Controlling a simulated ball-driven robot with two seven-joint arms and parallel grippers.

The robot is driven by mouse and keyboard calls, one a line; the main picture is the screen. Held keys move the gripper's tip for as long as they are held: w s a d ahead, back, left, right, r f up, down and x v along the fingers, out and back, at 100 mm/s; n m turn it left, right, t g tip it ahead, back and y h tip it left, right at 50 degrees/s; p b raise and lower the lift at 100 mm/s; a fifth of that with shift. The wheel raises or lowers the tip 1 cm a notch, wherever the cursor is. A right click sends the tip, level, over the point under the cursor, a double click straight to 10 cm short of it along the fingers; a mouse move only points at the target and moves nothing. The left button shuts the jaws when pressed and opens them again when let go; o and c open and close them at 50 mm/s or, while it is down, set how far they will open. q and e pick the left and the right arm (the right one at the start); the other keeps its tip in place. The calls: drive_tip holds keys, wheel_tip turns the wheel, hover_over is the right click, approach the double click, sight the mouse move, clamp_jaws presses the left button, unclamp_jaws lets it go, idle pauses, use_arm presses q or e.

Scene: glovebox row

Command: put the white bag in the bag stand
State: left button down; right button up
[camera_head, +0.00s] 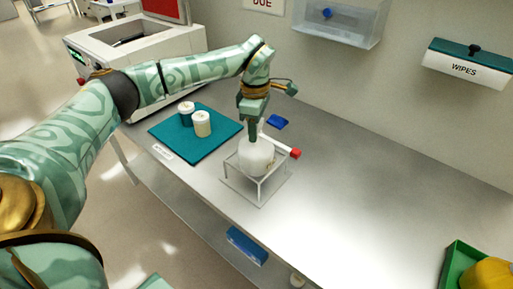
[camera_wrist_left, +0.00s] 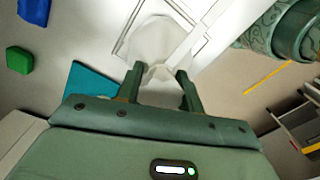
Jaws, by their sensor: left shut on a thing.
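The white bag (camera_head: 256,160) hangs within the frame of the bag stand (camera_head: 262,196), a low wire stand with a flat base on the bench. My left gripper (camera_head: 252,138) is above the stand, pointing down, shut on the top of the bag. In the left wrist view the gripper (camera_wrist_left: 158,80) pinches the gathered neck of the white bag (camera_wrist_left: 158,42), with the stand's pale rails (camera_wrist_left: 196,36) beside and behind it. I cannot tell whether the bag's bottom touches the stand's base. My right gripper is not in view.
A teal mat (camera_head: 222,141) with two lidded jars (camera_head: 202,124) lies left of the stand. A red-ended item (camera_head: 295,153) and a blue item (camera_head: 277,122) lie close behind it. A green bin (camera_head: 459,262) stands at the right. The bench between is clear.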

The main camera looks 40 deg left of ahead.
use_arm(q)
wheel_tip(320, 180, down, 4)
drive_tip(key=shift+f+b, duration=0.1)
drive_tip(key=shift+b, duration=0.5)
drive_tip(key=c, duration=0.9)
unclamp_jaws()
wheel_tip(320, 180, up, 12)
drive_tip(key=p, duration=0.4)
drive_tip(key=shift+f, duration=0.25)
drive_tip(key=shift+s+r, duration=0.1)
drive_tip(key=shift+r, duration=0.25)
